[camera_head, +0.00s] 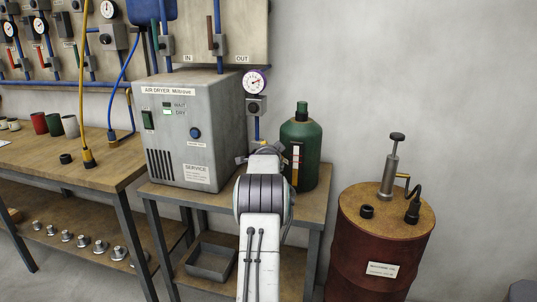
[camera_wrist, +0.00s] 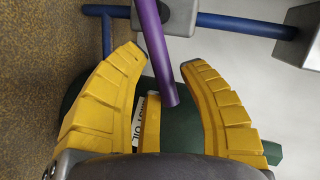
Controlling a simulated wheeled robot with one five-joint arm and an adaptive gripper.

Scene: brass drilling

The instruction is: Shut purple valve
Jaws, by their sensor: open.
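The purple valve's handle (camera_wrist: 157,50) is a straight purple bar in the wrist view, running from the top edge down to a free end between my fingers. At the top it meets a grey block (camera_wrist: 180,17) joined to a blue pipe (camera_wrist: 240,24). I see a gap on both sides and cannot tell any contact.
A grey air dryer (camera_head: 195,130) stands left of my arm on a wooden-topped stand (camera_head: 170,192). A green bottle (camera_head: 302,150) stands close on the right and shows behind the fingers in the wrist view (camera_wrist: 185,130). A rusty drum (camera_head: 375,255) with a pump is further right.

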